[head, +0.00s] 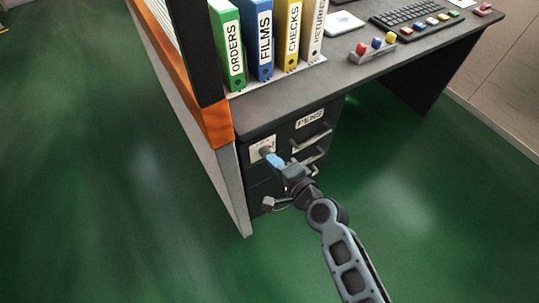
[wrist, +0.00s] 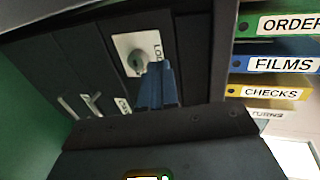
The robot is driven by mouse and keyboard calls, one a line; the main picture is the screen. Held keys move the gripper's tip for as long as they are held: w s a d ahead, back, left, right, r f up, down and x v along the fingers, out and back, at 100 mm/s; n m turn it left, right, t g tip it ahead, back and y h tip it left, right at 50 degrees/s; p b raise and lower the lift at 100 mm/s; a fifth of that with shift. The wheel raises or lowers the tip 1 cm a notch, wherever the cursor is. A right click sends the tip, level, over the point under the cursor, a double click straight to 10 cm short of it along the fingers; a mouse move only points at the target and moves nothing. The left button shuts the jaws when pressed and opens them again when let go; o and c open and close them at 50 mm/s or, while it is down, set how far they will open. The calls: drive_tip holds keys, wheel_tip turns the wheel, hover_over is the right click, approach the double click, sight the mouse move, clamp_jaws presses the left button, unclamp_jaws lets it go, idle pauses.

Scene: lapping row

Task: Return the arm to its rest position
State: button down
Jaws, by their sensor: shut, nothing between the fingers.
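My gripper (head: 273,160) is at the end of my arm, which reaches out to the front of the dark drawer unit (head: 262,188) under the desk. Its blue fingers (wrist: 158,86) are together with nothing between them. The fingertips are close to a pale lock plate (head: 257,148) with a round grey lock, and they cover part of it in the wrist view (wrist: 130,42). I cannot tell whether the tips touch the plate. The arm is extended, not folded in.
Drawer handles (head: 312,142) stick out just right of my gripper, below a PENS label (head: 310,117). An orange-edged partition (head: 217,124) stands to the left. Binders (head: 262,40) stand on the desktop (head: 275,98) above. Green floor (head: 420,190) is open around the arm.

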drive_tip(key=v, duration=0.6)
drive_tip(key=shift+s+d, duration=0.15)
drive_tip(key=shift+s, duration=0.15)
drive_tip(key=s+d+r+n+t+h+p, duration=0.1)
drive_tip(key=s+d+r+n+h, duration=0.1)
drive_tip(key=s+d, duration=0.6)
drive_tip(key=s+d+r+n+h, duration=0.1)
drive_tip(key=s+d+n+h, duration=0.25)
drive_tip(key=s, duration=0.85)
drive_tip(key=s+d+r+n+h, duration=0.1)
drive_tip(key=s+d+r+n, duration=0.1)
drive_tip(key=s+r, duration=0.5)
drive_tip(key=s+d+r+n+t, duration=0.1)
drive_tip(key=s+r+n, duration=0.3)
drive_tip(key=s+r, duration=0.4)
wheel_tip(320, 180, up, 3)
drive_tip(key=shift+d+r+h+p, duration=0.1)
drive_tip(key=shift+d+h+p, duration=0.3)
drive_tip(key=shift+d, duration=0.2)
